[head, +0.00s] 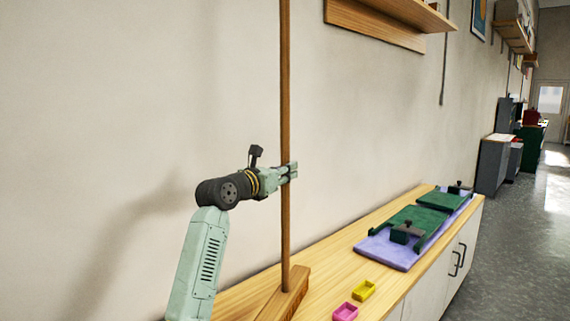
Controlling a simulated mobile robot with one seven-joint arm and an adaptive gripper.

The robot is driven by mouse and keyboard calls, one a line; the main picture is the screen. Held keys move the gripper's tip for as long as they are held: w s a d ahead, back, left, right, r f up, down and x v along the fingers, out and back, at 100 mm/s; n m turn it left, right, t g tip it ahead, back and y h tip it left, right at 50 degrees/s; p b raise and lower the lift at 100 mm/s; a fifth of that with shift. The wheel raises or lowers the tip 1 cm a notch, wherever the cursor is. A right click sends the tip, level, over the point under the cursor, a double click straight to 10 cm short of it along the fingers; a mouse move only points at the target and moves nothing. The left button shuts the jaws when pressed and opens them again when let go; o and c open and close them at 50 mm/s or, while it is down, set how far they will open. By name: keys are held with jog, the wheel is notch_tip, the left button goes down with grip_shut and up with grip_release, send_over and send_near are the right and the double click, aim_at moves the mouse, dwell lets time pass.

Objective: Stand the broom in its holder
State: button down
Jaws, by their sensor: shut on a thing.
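The broom is a long brown wooden pole (285,90) that stands upright and runs out of the top of the head view. My gripper (291,172) is shut on the pole around its visible middle, coming from the left. The pole's lower end meets an angled wooden block (290,294) on the counter. I cannot tell whether this block is the broom's head or the holder. Its lower part is cut off by the picture's bottom edge.
The wooden counter (385,277) runs along the wall. A wooden shelf (375,22) hangs above. Open floor (525,225) lies to the right.

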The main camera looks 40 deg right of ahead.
jog(key=shift+r, duration=0.25)
jog(key=c, duration=1.9)
grip_release()
jog(key=shift+f, duration=0.3)
jog(key=o, duration=0.5)
jog(key=shift+c, duration=0.2)
jog(key=shift+r, duration=0.15)
jog(key=b+v, duration=0.3)
jog(key=v, duration=0.9)
jog(key=shift+a+r, duration=0.1)
jog(key=shift+a, duration=0.05)
